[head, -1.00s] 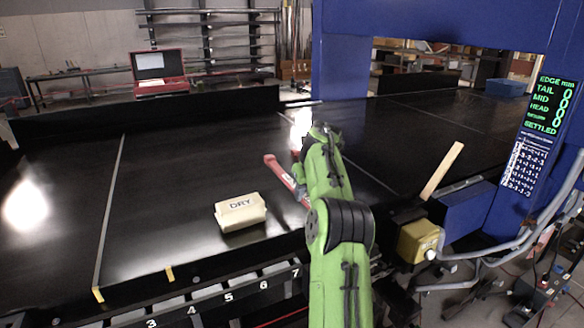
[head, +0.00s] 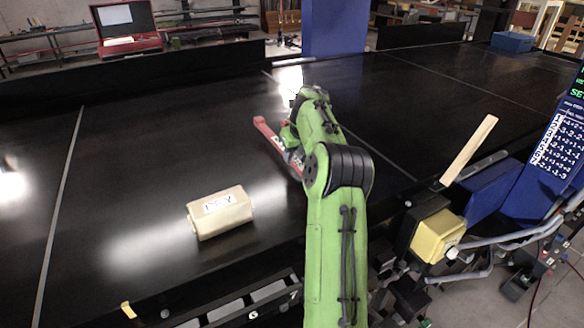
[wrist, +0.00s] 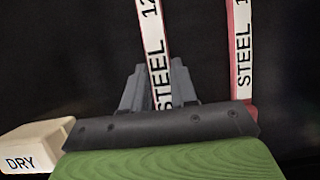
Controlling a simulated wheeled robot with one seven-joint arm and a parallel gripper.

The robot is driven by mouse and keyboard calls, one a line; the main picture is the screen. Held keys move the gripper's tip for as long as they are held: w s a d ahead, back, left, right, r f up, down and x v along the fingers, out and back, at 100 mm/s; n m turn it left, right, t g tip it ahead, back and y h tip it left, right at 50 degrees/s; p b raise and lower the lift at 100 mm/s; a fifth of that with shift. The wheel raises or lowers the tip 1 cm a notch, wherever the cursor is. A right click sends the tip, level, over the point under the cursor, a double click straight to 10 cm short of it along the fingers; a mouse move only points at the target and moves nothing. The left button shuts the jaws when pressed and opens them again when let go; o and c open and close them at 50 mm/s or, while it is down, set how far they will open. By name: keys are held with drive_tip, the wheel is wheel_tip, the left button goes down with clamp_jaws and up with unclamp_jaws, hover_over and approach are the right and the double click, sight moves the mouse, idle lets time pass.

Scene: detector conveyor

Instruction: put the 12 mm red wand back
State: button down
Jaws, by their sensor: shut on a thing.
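In the wrist view my gripper (wrist: 158,78) is shut on a red-edged wand (wrist: 153,40) with a white face marked STEEL 12; the rest of its marking is cut off. A second red-edged wand (wrist: 241,50), also marked STEEL, lies to the right, apart from the fingers; its number is cut off at the top. In the head view a red wand (head: 265,130) sticks out left of my wrist, over the black belt. I cannot tell which of the two it is. My arm hides the fingertips there.
A cream block marked DRY (head: 220,213) sits on the black belt (head: 140,150), left of my arm; its end also shows in the wrist view (wrist: 40,145). A red case (head: 127,42) is behind.

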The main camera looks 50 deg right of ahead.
drive_tip(key=f, duration=0.4)
drive_tip(key=shift+w+d+f, duration=0.1)
drive_tip(key=shift+w+d, duration=0.1)
drive_tip(key=shift+w, duration=0.05)
drive_tip(key=shift+s+a, duration=0.1)
drive_tip(key=c, duration=1.3)
unclamp_jaws()
drive_tip(key=shift+f+b, duration=0.1)
drive_tip(key=shift+b, duration=0.2)
drive_tip(key=shift+c, duration=0.2)
drive_tip(key=o, duration=0.5)
drive_tip(key=shift+c, duration=0.2)
